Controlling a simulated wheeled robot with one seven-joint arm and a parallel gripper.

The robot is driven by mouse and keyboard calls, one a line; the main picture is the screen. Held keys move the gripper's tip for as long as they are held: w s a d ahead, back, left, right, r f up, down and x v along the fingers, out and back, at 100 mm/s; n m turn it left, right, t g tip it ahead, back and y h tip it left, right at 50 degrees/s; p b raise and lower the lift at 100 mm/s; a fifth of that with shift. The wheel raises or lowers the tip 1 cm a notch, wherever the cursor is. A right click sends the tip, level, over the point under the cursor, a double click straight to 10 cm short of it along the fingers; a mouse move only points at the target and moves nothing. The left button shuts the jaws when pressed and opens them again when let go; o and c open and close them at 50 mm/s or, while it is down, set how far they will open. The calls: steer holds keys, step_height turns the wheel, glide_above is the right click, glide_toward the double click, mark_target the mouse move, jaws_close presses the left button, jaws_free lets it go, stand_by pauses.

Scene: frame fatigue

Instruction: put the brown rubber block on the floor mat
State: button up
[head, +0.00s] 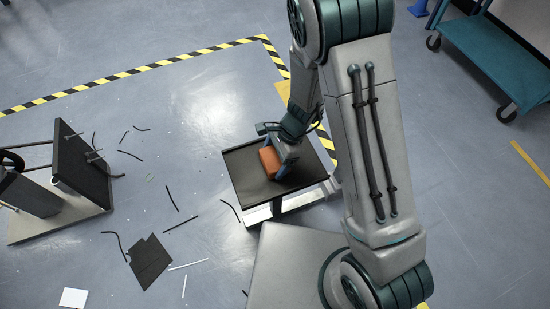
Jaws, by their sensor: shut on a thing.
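The brown rubber block (269,160) is orange-brown and shows over the black-topped stand (243,162). My gripper (276,166) is shut on it, reaching down from the upper right and hiding part of its right side. I cannot tell whether the block touches the black top or is held just above it. A dark flat piece (150,264) lies on the floor at the lower left, apart from the block; it may be the floor mat, but I cannot tell for sure.
A frame with a black panel (82,168) stands on a base plate at left. Thin black and white strips (172,200) litter the floor between it and the stand. A white square (74,298) lies at lower left. A teal cart (495,55) stands at upper right.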

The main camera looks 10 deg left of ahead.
steer(key=shift+f, duration=0.15)
steer(key=o, duration=1.1)
steer(key=p+v, duration=0.5)
steer(key=v, duration=0.7)
steer(key=shift+w+r, duration=0.15)
steer(key=shift+r, duration=0.1)
